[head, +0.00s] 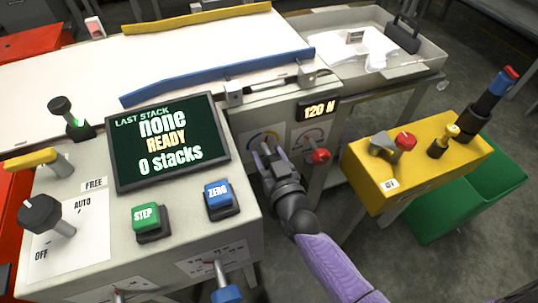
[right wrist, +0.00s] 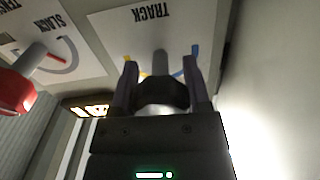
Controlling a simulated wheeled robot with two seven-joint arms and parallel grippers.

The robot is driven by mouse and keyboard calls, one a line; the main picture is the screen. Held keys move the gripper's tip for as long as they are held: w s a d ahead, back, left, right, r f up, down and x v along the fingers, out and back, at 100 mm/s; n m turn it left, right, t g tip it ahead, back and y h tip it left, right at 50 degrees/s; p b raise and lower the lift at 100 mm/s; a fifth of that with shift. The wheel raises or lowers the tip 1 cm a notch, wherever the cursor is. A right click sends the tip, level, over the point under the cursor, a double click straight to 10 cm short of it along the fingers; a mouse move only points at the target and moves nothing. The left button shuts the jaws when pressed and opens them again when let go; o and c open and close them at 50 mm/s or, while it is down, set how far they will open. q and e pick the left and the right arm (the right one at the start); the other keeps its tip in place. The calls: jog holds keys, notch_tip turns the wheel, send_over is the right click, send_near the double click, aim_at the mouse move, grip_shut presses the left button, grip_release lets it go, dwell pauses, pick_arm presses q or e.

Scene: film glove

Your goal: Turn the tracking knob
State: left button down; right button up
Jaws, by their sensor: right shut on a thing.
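The tracking knob (right wrist: 160,92) is a dark knob on a grey shaft. It stands out from a white plate marked TRACK (right wrist: 150,18) in the right wrist view, where the plate reads upside down. My right gripper (right wrist: 160,85) has one finger on each side of the knob and is shut on it. In the head view my right gripper (head: 270,158) reaches the front panel under the 120 N display (head: 318,109), and hides the knob. Blue and yellow marks show on the plate beside the fingers. My left gripper is not in view.
A red knob (head: 320,156) sits just right of my right gripper, on the tension plate. A yellow control box (head: 415,165) stands farther right, above a green bin (head: 470,195). The console with its READY screen (head: 168,141) and the STEP (head: 147,219) and ZERO (head: 219,196) buttons lies left.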

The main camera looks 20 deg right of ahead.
jog(key=c, duration=0.3)
jog(key=shift+r+m+p, duration=0.1)
jog(key=shift+m+p, duration=0.2)
jog(key=shift+m, duration=0.8)
jog(key=shift+c, duration=0.2)
jog(key=shift+m, duration=1)
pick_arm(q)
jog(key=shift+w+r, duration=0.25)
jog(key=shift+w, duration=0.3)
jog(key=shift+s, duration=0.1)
pick_arm(e)
jog(key=o, duration=1)
jog(key=shift+c, duration=0.2)
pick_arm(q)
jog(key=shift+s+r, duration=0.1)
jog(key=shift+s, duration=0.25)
pick_arm(e)
jog(key=o, duration=0.3)
jog(key=shift+s, duration=0.1)
